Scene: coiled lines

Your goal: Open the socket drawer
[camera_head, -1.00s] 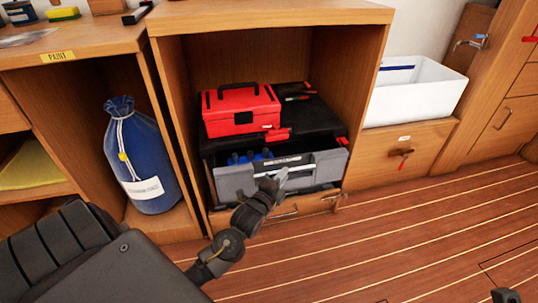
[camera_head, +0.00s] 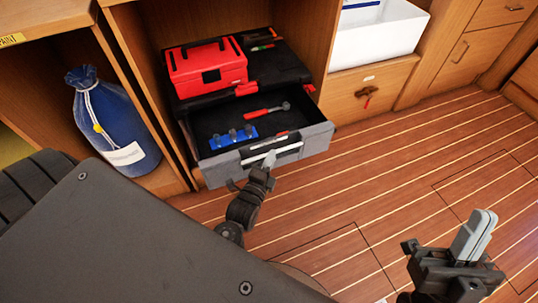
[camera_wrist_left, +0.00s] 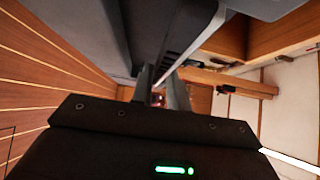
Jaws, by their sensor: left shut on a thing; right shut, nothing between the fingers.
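The socket drawer (camera_head: 318,139) has a grey front and a black inside. It stands pulled out of the black tool chest (camera_head: 283,68), and its interior is in view. My left gripper (camera_head: 269,159) is shut on the pale bar handle (camera_head: 290,149) at the drawer's front. In the left wrist view the fingers (camera_wrist_left: 160,88) are at the handle bar (camera_wrist_left: 190,46); the exact contact is hard to see. My right gripper (camera_head: 475,234) is shut and empty above the floor at the lower right, apart from the drawer.
Inside the drawer lie a blue socket rail (camera_head: 233,137) and a red-handled ratchet (camera_head: 266,111). A red toolbox (camera_head: 206,68) sits on the chest. A blue bag (camera_head: 108,120) stands left, a white bin (camera_head: 376,37) right. The floor in front (camera_head: 400,160) is clear.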

